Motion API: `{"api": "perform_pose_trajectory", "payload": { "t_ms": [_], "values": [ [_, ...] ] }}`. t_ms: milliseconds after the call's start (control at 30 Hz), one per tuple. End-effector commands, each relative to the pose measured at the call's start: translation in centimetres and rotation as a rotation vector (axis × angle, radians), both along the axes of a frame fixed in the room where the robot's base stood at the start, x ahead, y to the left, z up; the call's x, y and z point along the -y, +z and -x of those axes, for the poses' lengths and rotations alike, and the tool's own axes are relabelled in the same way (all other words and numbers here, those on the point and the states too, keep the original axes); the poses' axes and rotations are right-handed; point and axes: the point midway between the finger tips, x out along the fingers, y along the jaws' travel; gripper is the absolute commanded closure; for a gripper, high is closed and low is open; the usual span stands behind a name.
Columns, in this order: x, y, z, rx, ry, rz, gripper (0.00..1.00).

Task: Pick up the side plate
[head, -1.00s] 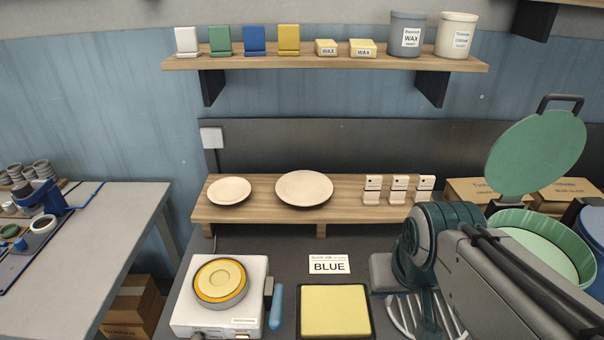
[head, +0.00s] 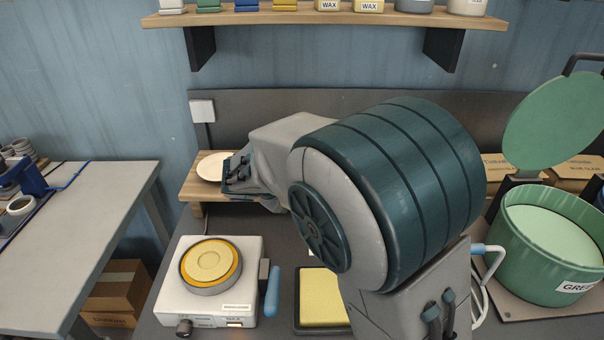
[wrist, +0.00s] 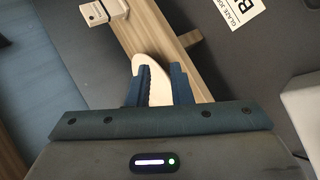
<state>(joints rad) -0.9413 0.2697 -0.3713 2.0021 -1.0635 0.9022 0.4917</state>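The side plate (head: 213,166), the smaller pale plate, lies on the left end of the low wooden shelf. My gripper (head: 232,182) is at its right edge and covers part of it. In the wrist view, a pale plate edge (wrist: 153,68) shows between and beyond the two fingers of my gripper (wrist: 160,82). The fingers stand apart with a gap between them; I cannot tell whether they touch the plate. The larger plate is hidden behind my arm in the head view.
The low shelf (head: 190,188) stands against the dark back panel. A white device with a yellow round top (head: 211,262) and a yellow block in a dark tray (head: 322,299) are in front. A green pot (head: 545,245) stands right. A upper shelf (head: 330,17) hangs above.

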Motion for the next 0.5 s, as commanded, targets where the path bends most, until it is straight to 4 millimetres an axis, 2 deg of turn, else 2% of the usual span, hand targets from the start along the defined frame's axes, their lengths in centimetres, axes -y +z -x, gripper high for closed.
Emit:
{"api": "perform_pose_trajectory", "payload": {
  "t_ms": [33,100,233,367,500],
  "values": [
    [-2.5,-1.1,-0.8,0.029,0.057,0.049,0.81],
    [-5.1,-1.5,-1.6,0.073,0.12,0.101,0.81],
    [-8.5,-1.9,-2.4,0.132,0.201,0.163,0.81],
    [-9.7,-2.1,-3.0,0.157,0.232,0.188,0.81],
    [-8.9,-2.9,-4.7,0.158,0.234,0.194,0.81]
  ]
}}
